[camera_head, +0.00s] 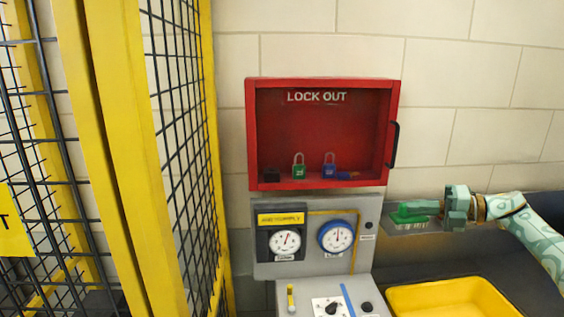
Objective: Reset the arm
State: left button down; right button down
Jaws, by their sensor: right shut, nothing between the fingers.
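My right gripper (443,206) comes in from the right, pale green, with its fingers pointing left. It is shut and holds nothing. My left gripper is not in view.
A red lockout box (322,84) hangs on the wall, with a green padlock (299,170) and a blue padlock (330,170) inside. Below is a grey gauge panel (303,263). A yellow bin (455,290) stands lower right. A yellow-framed mesh fence (125,150) fills the left.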

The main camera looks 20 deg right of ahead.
jog(key=a+f+m+t+h, duration=0.4)
jog(key=a+f, duration=0.3)
jog(key=a, duration=0.4)
jog(key=a+f+m+t+h, duration=0.25)
jog(key=a+f+m, duration=0.4)
jog(key=a, duration=0.45)
jog(key=s+d+f+m+g+h, duration=0.1)
jog(key=s+f+m+g+h, duration=0.3)
jog(key=s, duration=0.5)
jog(key=s+f+m+g+h, duration=0.25)
jog(key=s+m, duration=0.25)
jog(key=s, duration=0.4)
jog(key=s+d+f+m+g+h, duration=0.1)
jog(key=s+f+m+g+h, duration=0.3)
jog(key=s, duration=0.5)
jog(key=s+a+f+m+g+y+b, duration=0.1)
jog(key=s+a+f+y+b, duration=0.15)
jog(key=f, duration=1.25)
jog(key=s+a+f+g+y+b, duration=0.1)
jog(key=s+a+f+b, duration=0.15)
jog(key=f, duration=1.25)
jog(key=s+f+m+g+y+b, duration=0.1)
jog(key=s+f+m+g+b, duration=0.2)
jog(key=s+f, duration=1.7)
jog(key=shift+d+f+b, duration=0.4)
jog(key=shift+f+b, duration=0.3)
jog(key=shift+b, duration=0.45)
